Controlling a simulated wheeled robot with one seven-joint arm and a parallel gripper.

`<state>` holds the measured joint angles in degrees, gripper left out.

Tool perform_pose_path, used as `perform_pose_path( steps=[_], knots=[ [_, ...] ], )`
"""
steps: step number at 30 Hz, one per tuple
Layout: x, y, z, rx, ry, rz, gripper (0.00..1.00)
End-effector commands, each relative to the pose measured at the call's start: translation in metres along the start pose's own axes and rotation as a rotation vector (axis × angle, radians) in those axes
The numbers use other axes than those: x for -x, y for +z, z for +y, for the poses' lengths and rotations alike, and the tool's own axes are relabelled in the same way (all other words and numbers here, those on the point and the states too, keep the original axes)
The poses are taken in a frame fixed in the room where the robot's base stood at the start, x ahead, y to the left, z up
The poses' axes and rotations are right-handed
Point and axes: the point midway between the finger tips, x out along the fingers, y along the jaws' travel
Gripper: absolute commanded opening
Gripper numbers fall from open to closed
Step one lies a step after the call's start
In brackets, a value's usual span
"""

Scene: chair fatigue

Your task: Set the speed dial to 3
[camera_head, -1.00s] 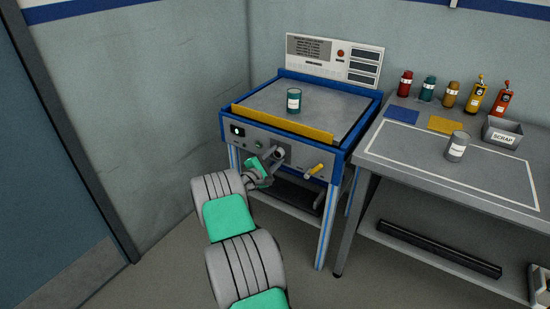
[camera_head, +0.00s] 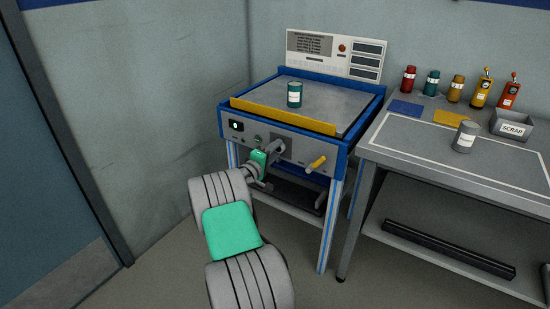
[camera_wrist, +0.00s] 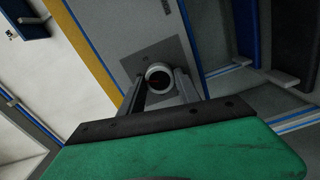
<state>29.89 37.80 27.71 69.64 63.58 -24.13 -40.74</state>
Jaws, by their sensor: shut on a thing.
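In the head view my gripper (camera_head: 272,152) reaches the front panel (camera_head: 295,150) of the blue-framed machine. The dial's numbers cannot be read, and the gripper hides most of the dial in the head view.
A teal can (camera_head: 294,95) stands on the machine top behind a yellow bar (camera_head: 280,115). A grey bench (camera_head: 440,165) with cans and a scrap bin (camera_head: 512,124) stands at right.

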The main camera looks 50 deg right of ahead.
Motion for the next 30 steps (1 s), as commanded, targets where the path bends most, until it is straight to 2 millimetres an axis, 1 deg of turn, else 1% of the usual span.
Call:
perform_pose_path(
  steps=[1, 18, 24, 30],
  knots=[
    [0.0001, 0.0012, -0.0055, -0.042, 0.0, 0.0, 0.0],
    [0.0001, 0.0018, -0.0058, -0.58, 0.0, -0.001, 0.0],
    [0.0, 0.0018, -0.0049, -0.743, 0.0, -0.001, 0.0],
    [0.0, 0.0016, -0.0033, -0.863, -0.001, -0.001, 0.0]
  ],
)
